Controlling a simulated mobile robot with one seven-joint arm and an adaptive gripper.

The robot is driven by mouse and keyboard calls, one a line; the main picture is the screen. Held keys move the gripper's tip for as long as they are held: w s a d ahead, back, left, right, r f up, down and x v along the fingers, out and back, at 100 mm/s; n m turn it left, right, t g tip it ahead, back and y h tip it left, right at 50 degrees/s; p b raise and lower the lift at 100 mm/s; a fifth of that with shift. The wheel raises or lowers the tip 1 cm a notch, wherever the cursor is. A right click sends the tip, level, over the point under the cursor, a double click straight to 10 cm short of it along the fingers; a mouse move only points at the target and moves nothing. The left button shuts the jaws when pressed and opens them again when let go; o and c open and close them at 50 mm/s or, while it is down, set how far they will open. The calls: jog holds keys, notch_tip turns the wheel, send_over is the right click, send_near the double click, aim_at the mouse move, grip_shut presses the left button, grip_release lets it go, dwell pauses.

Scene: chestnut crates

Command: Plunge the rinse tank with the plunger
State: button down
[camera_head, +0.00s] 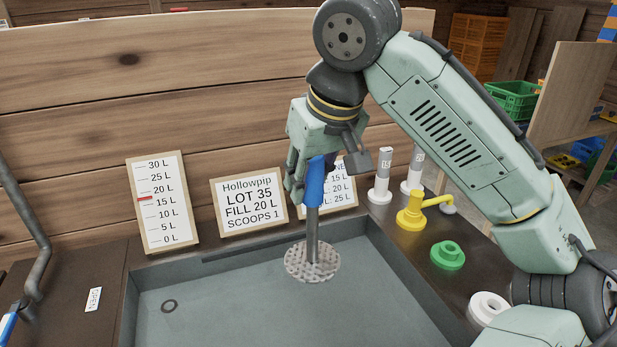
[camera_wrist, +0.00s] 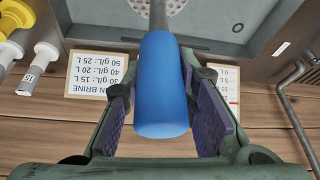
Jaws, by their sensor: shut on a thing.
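The plunger has a blue handle (camera_head: 315,184), a grey rod and a perforated round disc (camera_head: 313,262). My gripper (camera_head: 310,180) is shut on the blue handle, which also fills the middle of the wrist view (camera_wrist: 163,85). The plunger hangs nearly upright with its disc down, inside the outline of the grey rinse tank (camera_head: 200,268) near its back wall. I cannot tell whether the disc touches the tank floor or how much liquid is there. A round drain-like ring (camera_head: 169,306) shows at the tank's left.
A litre scale board (camera_head: 158,203) has a red mark just above 15 L. A lot card (camera_head: 249,201) and a partly hidden brine card (camera_head: 335,190) stand behind the tank. White weights (camera_head: 380,180), a yellow valve (camera_head: 411,212) and a green knob (camera_head: 448,255) line the right. A pipe (camera_head: 30,230) stands left.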

aim_at(308, 257)
notch_tip(308, 257, down, 16)
jog(key=b, duration=1.2)
jog(key=shift+f, duration=0.25)
jog(key=shift+f+b, duration=0.75)
jog(key=shift+f, duration=0.3)
